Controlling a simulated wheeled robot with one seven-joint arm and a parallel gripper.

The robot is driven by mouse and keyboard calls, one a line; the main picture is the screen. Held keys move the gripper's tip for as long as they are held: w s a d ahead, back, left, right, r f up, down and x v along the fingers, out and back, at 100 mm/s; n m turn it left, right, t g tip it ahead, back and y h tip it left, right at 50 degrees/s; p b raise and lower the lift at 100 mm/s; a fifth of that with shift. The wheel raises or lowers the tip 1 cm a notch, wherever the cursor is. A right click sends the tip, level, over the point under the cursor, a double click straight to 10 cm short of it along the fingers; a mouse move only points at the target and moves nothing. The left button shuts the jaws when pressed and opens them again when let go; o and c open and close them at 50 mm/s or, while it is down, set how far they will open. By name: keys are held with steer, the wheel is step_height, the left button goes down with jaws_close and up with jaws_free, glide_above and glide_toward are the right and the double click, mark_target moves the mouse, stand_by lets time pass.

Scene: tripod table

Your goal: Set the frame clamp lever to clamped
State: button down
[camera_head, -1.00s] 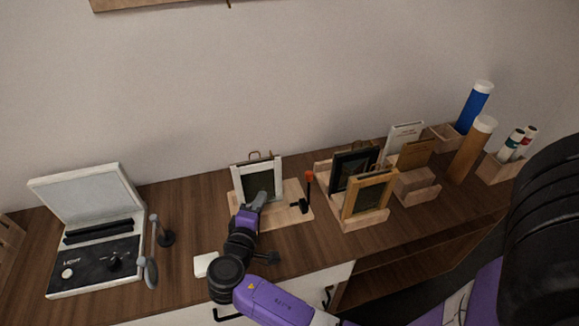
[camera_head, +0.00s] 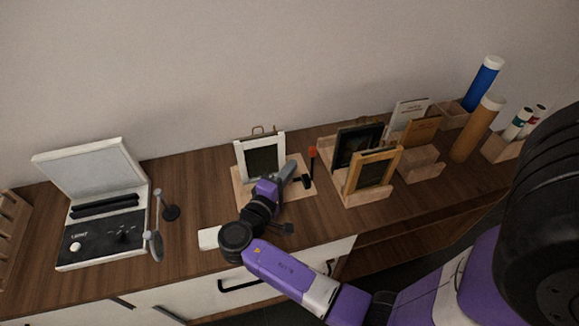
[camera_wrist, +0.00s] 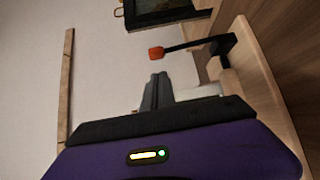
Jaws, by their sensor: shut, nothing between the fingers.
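The frame clamp lever (camera_head: 312,158) is a dark arm with an orange-red knob on a black base, at the right side of a wooden board (camera_head: 241,193). It stands upright in the head view. In the wrist view its orange knob (camera_wrist: 156,53) is just beyond my fingertips, and its dark arm runs right to the base. A white picture frame (camera_head: 281,158) stands on the board, left of the lever. My gripper (camera_head: 292,166) is shut and empty, in front of the frame and left of the lever. I cannot tell whether it touches the lever.
Dark and orange-brown picture frames (camera_head: 371,172) stand in wooden holders close to the right. An open light case (camera_head: 95,250) and a small stand (camera_head: 168,211) are at the left. Tubes (camera_head: 484,83) stand at the far right. The table between case and board is mostly clear.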

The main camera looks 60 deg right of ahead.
steer(key=d+p, duration=0.1)
steer(key=d, duration=0.6)
steer(key=shift+s+f+p, duration=0.15)
steer(key=shift+s+p, duration=0.05)
steer(key=shift+p, duration=0.1)
steer(key=shift+f+b, duration=0.15)
steer(key=shift+b, duration=0.25)
steer(key=s+a+f+m+g+h+b, duration=0.1)
steer(key=s+a+f+m+h+b, duration=0.2)
steer(key=b, duration=1.4)
steer(key=shift+s+a+f+m+h, duration=0.45)
steer(key=shift+s+a+m, duration=0.55)
steer(key=shift+s+a, duration=1.25)
steer(key=shift+w+a, duration=0.25)
